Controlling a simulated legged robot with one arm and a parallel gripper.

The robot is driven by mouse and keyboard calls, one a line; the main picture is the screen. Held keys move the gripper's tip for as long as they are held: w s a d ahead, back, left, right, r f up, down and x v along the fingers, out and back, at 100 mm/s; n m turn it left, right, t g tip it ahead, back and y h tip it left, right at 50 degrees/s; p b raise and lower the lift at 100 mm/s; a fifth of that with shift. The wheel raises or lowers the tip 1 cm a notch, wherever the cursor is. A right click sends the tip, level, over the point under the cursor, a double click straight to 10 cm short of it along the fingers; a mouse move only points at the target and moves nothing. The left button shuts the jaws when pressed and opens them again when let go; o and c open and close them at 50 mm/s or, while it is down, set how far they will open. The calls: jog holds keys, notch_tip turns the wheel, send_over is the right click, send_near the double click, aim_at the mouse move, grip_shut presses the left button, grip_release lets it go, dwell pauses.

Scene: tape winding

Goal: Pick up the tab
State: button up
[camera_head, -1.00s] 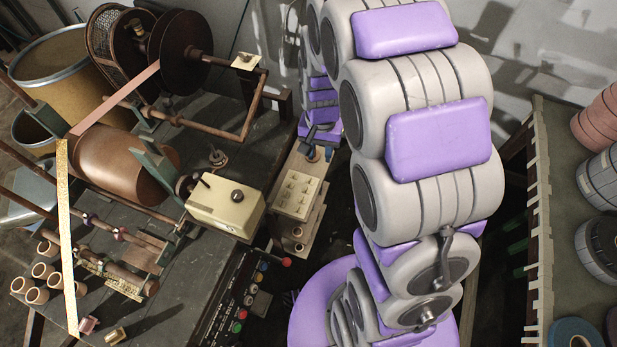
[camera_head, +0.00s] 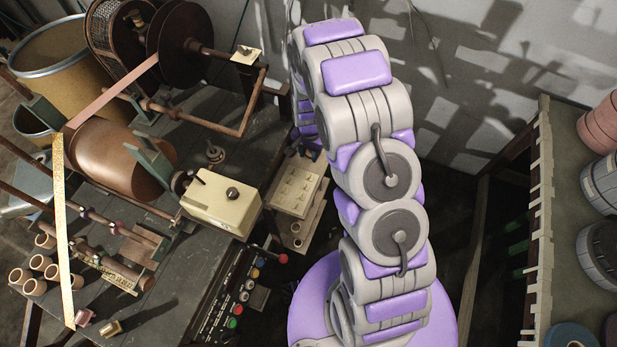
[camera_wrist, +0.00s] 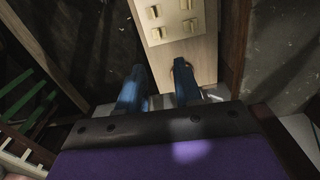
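Several small pale tabs sit on a light wooden board (camera_head: 312,197); one tab (camera_wrist: 155,35) shows clearly in the wrist view. I cannot tell which one the task means. In the wrist view my gripper (camera_wrist: 158,78) has two blue fingers spread apart, with nothing seen between them. The fingers point toward the board, just short of the tabs in the picture. The left finger is near the board's left edge and the right finger overlaps its near part. In the head view my arm mostly hides the gripper.
A cream box (camera_head: 222,203) with a dark knob stands left of the board. A control panel (camera_head: 233,295) with coloured buttons is below it. A winding machine with a brown drum (camera_head: 110,160) fills the left. A shelf (camera_head: 560,230) with tape rolls stands at the right.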

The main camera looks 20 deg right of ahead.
jog(key=b, duration=0.1)
send_over(310, 175)
notch_tip(310, 175, down, 8)
jog(key=shift+f+b, duration=0.8)
jog(key=shift+f, duration=2)
jog(key=shift+c, duration=0.4)
grip_shut()
